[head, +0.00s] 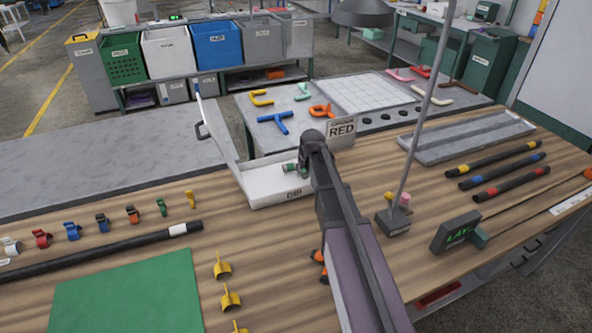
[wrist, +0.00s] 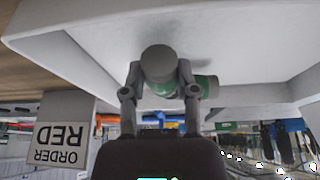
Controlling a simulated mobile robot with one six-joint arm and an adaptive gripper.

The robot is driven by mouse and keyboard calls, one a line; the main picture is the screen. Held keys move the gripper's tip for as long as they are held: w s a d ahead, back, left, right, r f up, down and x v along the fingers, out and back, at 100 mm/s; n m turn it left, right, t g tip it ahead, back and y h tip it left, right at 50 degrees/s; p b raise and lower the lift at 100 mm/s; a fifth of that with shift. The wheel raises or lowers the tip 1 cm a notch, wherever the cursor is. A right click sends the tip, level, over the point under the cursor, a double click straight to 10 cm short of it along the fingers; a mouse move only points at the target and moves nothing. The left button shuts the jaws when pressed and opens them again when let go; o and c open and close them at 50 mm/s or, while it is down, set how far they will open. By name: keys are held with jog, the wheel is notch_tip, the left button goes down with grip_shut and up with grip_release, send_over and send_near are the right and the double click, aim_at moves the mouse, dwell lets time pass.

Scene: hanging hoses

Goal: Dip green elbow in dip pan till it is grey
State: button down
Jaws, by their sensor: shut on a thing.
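The dip pan (head: 262,187) is a white tray marked DIP, with its lid (head: 219,135) tilted up at its left. My gripper (head: 301,168) is over the right part of the pan, shut on the green elbow (head: 289,168). In the wrist view the elbow (wrist: 162,82) sits between the two fingers of my gripper (wrist: 160,88); it is green in the middle with a grey near end and a grey rim at the right. The pan's pale inside (wrist: 225,50) fills the view behind it. I cannot tell whether the elbow touches the pan floor.
A RED order sign (head: 341,133) stands just right of the pan. A lamp pole on a base (head: 393,222) rises further right. Hoses (head: 510,183) and a grey tray (head: 468,141) lie at the right. Coloured clips (head: 102,222) and a green mat (head: 130,290) lie at the left.

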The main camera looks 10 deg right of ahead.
jog(key=shift+r, duration=0.1)
notch_tip(320, 180, up, 11)
jog(key=p, duration=1.1)
